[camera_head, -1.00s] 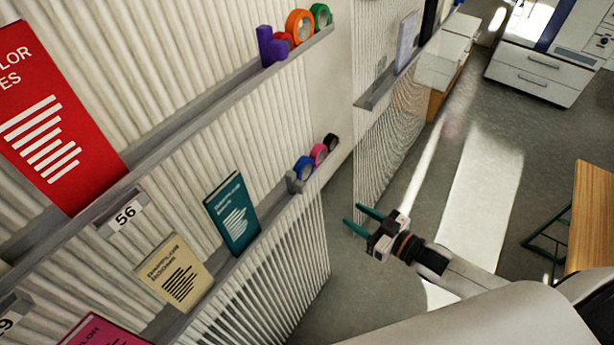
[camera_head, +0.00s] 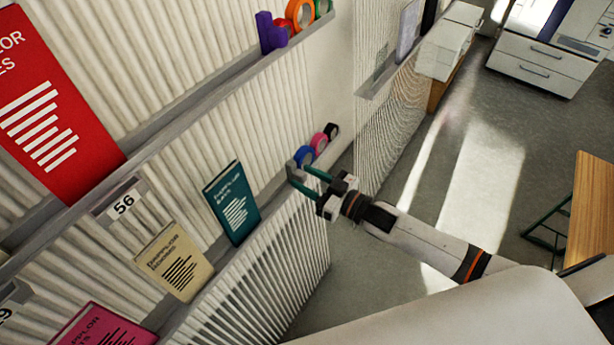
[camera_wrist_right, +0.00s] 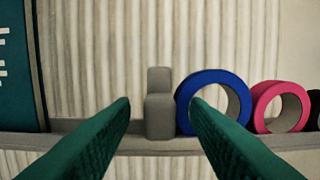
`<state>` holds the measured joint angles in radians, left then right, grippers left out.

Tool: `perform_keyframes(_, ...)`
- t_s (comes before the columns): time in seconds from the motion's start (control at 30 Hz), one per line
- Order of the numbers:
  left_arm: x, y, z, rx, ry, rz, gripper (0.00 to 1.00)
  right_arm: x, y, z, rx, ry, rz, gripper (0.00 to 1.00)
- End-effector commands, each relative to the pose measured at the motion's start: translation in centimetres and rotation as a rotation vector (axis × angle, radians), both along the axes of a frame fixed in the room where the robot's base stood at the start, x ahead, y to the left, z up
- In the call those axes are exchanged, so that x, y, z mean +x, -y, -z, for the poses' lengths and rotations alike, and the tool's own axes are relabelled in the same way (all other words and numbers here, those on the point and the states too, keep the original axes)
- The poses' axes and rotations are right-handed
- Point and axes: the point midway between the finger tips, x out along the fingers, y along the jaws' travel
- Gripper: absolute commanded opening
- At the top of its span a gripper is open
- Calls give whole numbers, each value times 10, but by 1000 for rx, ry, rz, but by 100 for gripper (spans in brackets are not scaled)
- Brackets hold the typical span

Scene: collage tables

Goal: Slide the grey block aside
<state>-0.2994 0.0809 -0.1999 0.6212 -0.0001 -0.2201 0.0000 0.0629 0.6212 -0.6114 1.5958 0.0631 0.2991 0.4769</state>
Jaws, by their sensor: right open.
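The grey block (camera_head: 294,169) stands on the lower wall shelf, at the left end of a row of tape rolls. In the right wrist view the grey block (camera_wrist_right: 159,104) is an upright, stepped shape, and the blue tape roll (camera_wrist_right: 213,101) stands close against its right side. My right gripper (camera_head: 306,181) is at the shelf edge by the block. Its two green fingers are open, and in the right wrist view (camera_wrist_right: 160,110) the block appears between the fingertips. I cannot tell whether a finger touches it. My left gripper is not in view.
A pink tape roll (camera_wrist_right: 281,106) and a black one (camera_wrist_right: 313,111) stand right of the blue roll. A teal book (camera_head: 232,204) stands on the shelf (camera_wrist_right: 70,125) to the left, with bare shelf between it and the block. A purple block (camera_head: 270,33) is on the upper shelf.

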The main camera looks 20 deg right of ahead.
Motion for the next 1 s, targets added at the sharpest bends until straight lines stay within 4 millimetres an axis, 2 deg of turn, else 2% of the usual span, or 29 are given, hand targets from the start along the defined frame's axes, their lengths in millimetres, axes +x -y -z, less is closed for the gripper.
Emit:
perform_keyframes(0.33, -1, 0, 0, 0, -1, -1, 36, 3, -3, 0, 0, 0, 0, 40)
perform_keyframes(0.5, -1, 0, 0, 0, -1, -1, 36, 3, -3, 0, 0, 0, 0, 12)
perform_keyframes(0.6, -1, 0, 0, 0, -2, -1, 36, 3, -3, 0, 0, 0, 0, 0)
perform_keyframes(0.83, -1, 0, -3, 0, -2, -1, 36, 0, -7, -1, 2, -1, -1, 0)
perform_keyframes(1.0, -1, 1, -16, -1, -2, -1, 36, -23, -36, -2, 6, -6, -1, 0)
